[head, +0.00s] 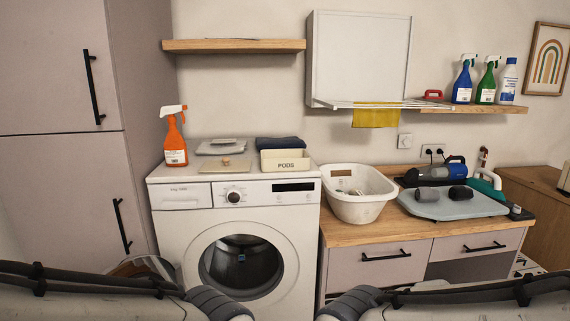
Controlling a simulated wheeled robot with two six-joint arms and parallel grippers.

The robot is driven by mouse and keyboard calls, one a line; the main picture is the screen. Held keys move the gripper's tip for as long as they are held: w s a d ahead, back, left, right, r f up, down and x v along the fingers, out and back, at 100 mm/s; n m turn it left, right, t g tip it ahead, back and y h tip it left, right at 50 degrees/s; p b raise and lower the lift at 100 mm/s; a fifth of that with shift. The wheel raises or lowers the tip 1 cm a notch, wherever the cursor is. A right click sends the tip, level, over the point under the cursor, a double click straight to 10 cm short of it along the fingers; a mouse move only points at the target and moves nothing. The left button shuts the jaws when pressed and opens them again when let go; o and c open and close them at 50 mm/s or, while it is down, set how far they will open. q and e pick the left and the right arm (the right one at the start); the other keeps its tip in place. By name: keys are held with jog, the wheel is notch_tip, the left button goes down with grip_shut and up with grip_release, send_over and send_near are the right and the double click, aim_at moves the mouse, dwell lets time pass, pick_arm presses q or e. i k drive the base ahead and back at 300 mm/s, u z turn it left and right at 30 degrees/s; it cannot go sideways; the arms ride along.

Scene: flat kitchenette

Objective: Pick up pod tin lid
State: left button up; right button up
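The pod tin lid (225,164) is a flat beige plate with a small wooden knob. It lies on the left part of the washing machine's (174,199) white top, near the front edge. The cream pod tin (284,160), labelled PODS, stands to its right. A gap separates the two. Parts of my two arms show along the bottom edge, well in front of the machine. Neither gripper is in view.
An orange spray bottle (175,140) stands left of the lid. A grey flat item (220,147) lies behind it, and a dark folded cloth (280,143) lies behind the tin. A white laundry basket (357,204) stands on the wooden counter (372,235). A shelf (233,46) hangs above.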

aim_at(226, 165)
jog(key=z, duration=0.4)
jog(key=i, duration=1.05)
jog(key=u, duration=0.1)
